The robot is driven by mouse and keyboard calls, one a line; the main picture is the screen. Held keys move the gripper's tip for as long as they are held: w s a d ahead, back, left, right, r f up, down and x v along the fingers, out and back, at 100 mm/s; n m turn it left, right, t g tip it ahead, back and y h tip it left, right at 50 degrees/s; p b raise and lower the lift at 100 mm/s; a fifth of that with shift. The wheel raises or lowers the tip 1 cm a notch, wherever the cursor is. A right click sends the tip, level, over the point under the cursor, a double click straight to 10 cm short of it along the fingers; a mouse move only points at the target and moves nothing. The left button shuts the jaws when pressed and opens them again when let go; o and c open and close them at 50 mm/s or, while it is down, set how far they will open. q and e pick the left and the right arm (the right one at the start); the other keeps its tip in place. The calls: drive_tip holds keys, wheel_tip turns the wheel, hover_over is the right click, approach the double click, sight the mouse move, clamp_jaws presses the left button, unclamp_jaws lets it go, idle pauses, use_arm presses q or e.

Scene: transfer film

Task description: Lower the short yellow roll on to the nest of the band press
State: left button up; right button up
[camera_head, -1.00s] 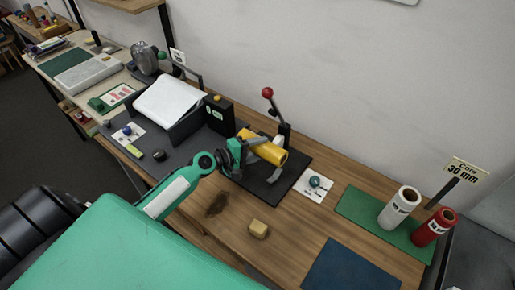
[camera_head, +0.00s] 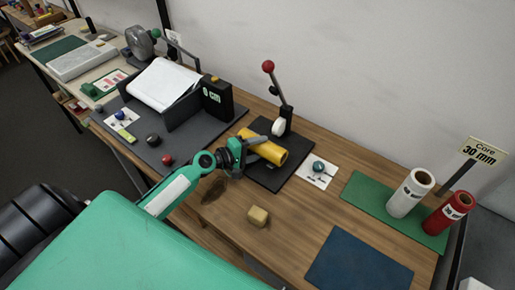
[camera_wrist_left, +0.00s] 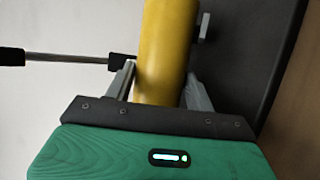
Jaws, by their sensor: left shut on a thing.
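My left gripper (camera_head: 262,150) is shut on the short yellow roll (camera_head: 268,150), with its fingers on either side. In the left wrist view the yellow roll (camera_wrist_left: 165,50) stands between the two grey fingers (camera_wrist_left: 160,85). The band press has a black base plate (camera_head: 287,165), a lever with a red knob (camera_head: 268,66) and a white part at the lever's foot. In the head view the roll lies tilted over the left part of the base plate. The nest is hidden, and I cannot tell whether the roll touches it. My right gripper is not in view.
A white card with a teal ball (camera_head: 318,167) lies right of the press. White (camera_head: 408,193) and red (camera_head: 448,212) rolls stand on a green mat. A tan block (camera_head: 258,216) and a blue mat (camera_head: 357,266) lie in front. A black stand with white sheet (camera_head: 165,85) is at left.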

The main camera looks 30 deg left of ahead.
use_arm(q)
drive_tip(key=o, duration=1.3)
drive_tip(key=shift+c, duration=0.2)
drive_tip(key=shift+s+f, duration=0.1)
drive_tip(key=shift+f, duration=0.1)
drive_tip(key=shift+s, duration=0.1)
drive_tip(key=shift+s+a+f, duration=0.1)
drive_tip(key=shift+s+a, duration=0.05)
drive_tip(key=shift+s, duration=0.1)
drive_tip(key=b+v, duration=0.1)
drive_tip(key=v, duration=0.3)
drive_tip(key=b+v, duration=0.2)
drive_tip(key=v, duration=0.2)
drive_tip(key=b+v, duration=0.1)
drive_tip(key=v, duration=0.3)
drive_tip(key=shift+w+r+b, duration=0.15)
drive_tip(key=shift+r+b, duration=0.15)
drive_tip(key=shift+s+a+r, duration=0.3)
drive_tip(key=shift+s, duration=0.15)
